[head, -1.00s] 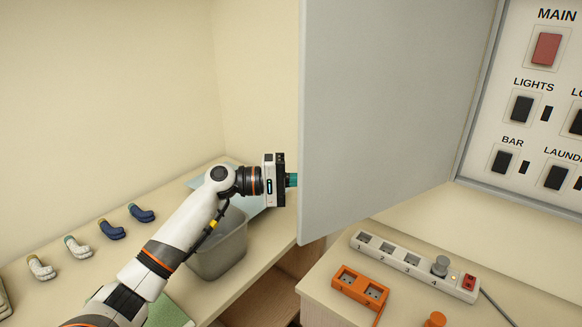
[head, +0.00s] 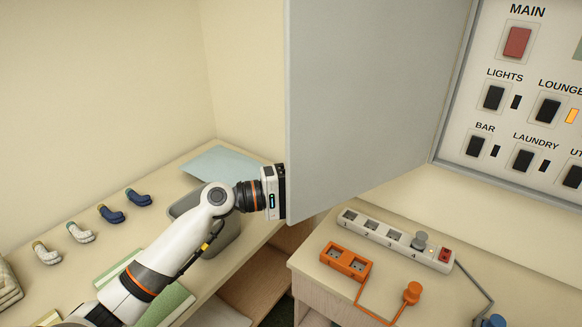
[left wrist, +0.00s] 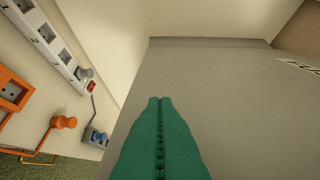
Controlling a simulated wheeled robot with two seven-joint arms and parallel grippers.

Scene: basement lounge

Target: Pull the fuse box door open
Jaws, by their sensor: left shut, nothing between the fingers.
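The fuse box door (head: 370,100) is a grey panel swung wide open on its hinge at the left of the fuse box (head: 477,178), with its switches exposed. My left gripper (head: 272,192) is at the door's free edge, low down, and its fingers are hidden behind the door in the head view. In the left wrist view the green fingers (left wrist: 160,102) are shut together with nothing between them, in front of the grey door face (left wrist: 225,95). I cannot tell whether they touch it. My right gripper is not in view.
A white power strip (head: 375,232), an orange socket block (head: 345,262) and plugs lie on the cabinet below the box. There is a gap between the counters.

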